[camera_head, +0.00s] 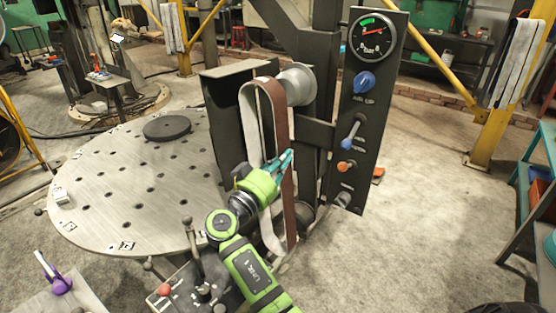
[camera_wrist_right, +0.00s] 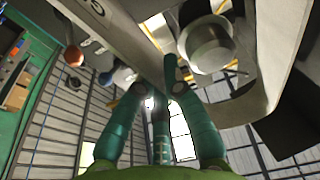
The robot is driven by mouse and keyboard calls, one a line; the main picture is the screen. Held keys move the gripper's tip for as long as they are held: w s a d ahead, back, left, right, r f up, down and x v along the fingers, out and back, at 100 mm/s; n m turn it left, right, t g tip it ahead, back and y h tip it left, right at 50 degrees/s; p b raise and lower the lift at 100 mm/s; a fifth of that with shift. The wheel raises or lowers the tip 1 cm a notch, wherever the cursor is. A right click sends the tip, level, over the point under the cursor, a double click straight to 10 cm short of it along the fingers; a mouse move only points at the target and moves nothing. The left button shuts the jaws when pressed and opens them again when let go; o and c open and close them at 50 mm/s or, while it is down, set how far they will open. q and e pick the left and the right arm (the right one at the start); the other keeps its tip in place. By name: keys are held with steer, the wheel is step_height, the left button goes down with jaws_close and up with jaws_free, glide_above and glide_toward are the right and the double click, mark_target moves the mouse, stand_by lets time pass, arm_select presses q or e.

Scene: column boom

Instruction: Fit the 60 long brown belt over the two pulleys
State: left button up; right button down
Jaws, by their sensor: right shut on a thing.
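The long brown belt (camera_head: 289,195), brown outside and pale inside, hangs as a tall loop. Its top is at the near end of the grey upper pulley (camera_head: 297,84); I cannot tell whether it sits around the pulley or just in front. Its bottom hangs near the lower pulley (camera_head: 304,214), which is partly hidden; seating there is unclear. My right gripper (camera_head: 283,160), with teal fingers, is shut on the belt at mid-height. The right wrist view shows the belt (camera_wrist_right: 100,22) crossing above the fingers and the upper pulley (camera_wrist_right: 207,45) close by. My left gripper is out of view.
A dark panel (camera_head: 363,135) with gauge, blue knob and levers stands right of the pulleys. A round perforated table (camera_head: 110,185) with a black disc (camera_head: 167,128) lies left. A lever box (camera_head: 190,290) stands at front.

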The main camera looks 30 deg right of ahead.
steer(key=shift+p+x, duration=0.55)
steer(key=shift+x, duration=0.8)
steer(key=shift+d+f+b, duration=0.3)
steer(key=f+b+x, duration=0.1)
steer(key=b+x, duration=0.4)
steer(key=x, duration=0.2)
steer(key=shift+w+d, duration=0.15)
steer(key=shift+d, duration=0.3)
steer(key=shift+d+f+b, duration=0.1)
steer(key=shift+d+b, duration=0.05)
steer(key=shift+b, duration=0.6)
steer(key=c, duration=1.3)
jaws_free()
